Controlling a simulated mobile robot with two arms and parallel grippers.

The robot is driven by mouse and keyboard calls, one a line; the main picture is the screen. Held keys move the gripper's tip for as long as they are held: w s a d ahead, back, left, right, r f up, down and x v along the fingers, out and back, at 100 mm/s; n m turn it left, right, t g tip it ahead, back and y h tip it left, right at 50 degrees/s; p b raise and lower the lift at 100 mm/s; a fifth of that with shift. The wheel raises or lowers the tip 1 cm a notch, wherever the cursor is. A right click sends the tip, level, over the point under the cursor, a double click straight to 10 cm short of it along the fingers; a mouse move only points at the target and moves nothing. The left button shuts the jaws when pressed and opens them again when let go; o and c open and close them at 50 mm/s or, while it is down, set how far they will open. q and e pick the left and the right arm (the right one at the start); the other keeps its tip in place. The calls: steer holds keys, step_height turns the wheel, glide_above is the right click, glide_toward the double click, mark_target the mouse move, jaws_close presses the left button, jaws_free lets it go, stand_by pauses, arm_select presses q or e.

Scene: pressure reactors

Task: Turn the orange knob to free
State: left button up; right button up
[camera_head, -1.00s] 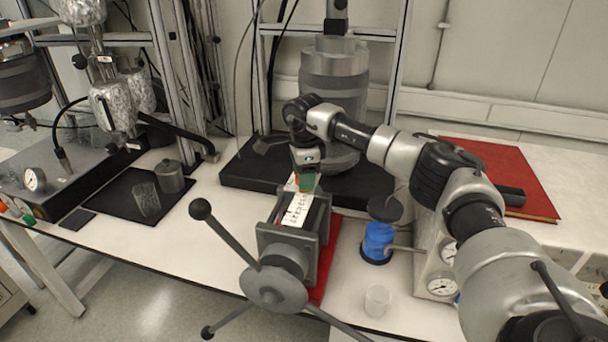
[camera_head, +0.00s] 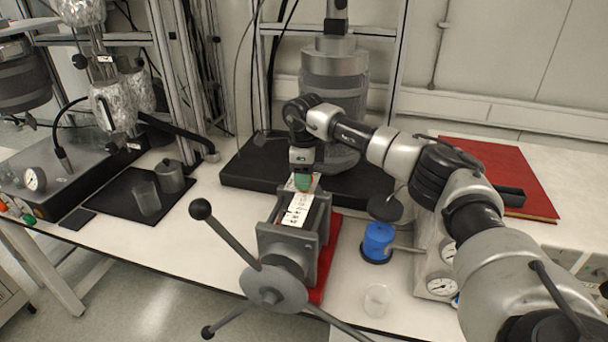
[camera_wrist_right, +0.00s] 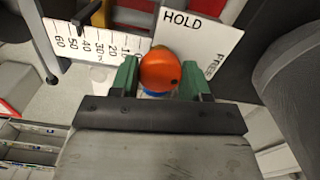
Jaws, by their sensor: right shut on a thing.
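The orange knob (camera_wrist_right: 159,70) sits between the two green fingers of my right gripper (camera_wrist_right: 161,78) in the right wrist view. The fingers are shut on its sides. A small dark mark shows on the knob's lower right. A white plate (camera_wrist_right: 205,40) beside it reads HOLD at the top and FREE along the right. In the head view, my right gripper (camera_head: 303,186) points down at the far end of the grey vice-like device (camera_head: 290,245); the fingers largely hide the knob there. My left gripper is not in view.
A white ruled scale (camera_wrist_right: 95,42) lies beside the knob. The device has a hub (camera_head: 272,290) with long ball-ended handles in front. A reactor (camera_head: 335,80) stands behind.

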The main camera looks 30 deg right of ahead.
steer(key=shift+r, duration=0.15)
steer(key=o, duration=0.9)
step_height(320, 180, up, 11)
steer(key=b, duration=0.2)
steer(key=shift+f+b, duration=0.2)
steer(key=shift+b, duration=0.1)
